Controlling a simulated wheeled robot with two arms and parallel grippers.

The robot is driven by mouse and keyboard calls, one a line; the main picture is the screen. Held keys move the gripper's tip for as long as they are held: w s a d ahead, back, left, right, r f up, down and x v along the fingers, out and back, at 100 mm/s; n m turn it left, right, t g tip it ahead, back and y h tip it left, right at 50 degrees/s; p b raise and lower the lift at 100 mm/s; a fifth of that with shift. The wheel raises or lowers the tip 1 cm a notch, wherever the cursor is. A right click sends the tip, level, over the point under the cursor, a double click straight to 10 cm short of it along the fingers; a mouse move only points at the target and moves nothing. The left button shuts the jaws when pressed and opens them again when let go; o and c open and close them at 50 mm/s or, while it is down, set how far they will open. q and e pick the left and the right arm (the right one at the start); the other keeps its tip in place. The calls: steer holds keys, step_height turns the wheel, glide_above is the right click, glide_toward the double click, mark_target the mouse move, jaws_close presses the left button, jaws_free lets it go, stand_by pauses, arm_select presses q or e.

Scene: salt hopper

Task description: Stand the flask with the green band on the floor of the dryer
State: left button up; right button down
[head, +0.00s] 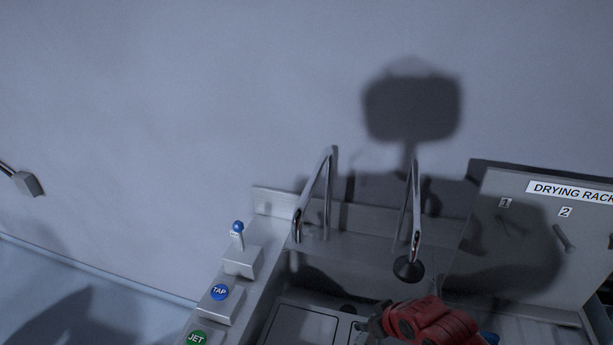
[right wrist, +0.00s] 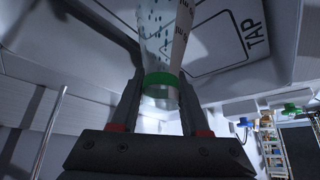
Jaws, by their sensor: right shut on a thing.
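In the right wrist view the flask (right wrist: 160,79) is clear, with a green band around it and dark specks on its wall. My right gripper (right wrist: 160,92) is shut on it at the band, one finger on each side. The flask's far end runs out of the top of that view. In the head view my right gripper (head: 373,326) is low in the picture, over the sink area; the flask is hidden or too dark to make out there. I cannot pick out a dryer in either view. My left gripper is not in view.
Two metal spouts (head: 415,205) rise behind the sink. A drying rack panel (head: 505,245) with pegs 1 and 2 stands at the right. TAP (head: 220,292) and JET (head: 197,338) buttons and a blue-topped lever (head: 237,235) line the left ledge. A TAP-marked outline (right wrist: 225,45) lies beyond the flask.

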steer(key=w+d+f+m+h+b, duration=0.1)
steer(key=w+f+m+h+b, duration=0.1)
steer(key=w+m+h+b, duration=0.1)
steer(key=shift+w+f+m+t+b, duration=0.4)
steer(key=shift+w+m+b, duration=0.3)
steer(key=shift+w+m, duration=0.8)
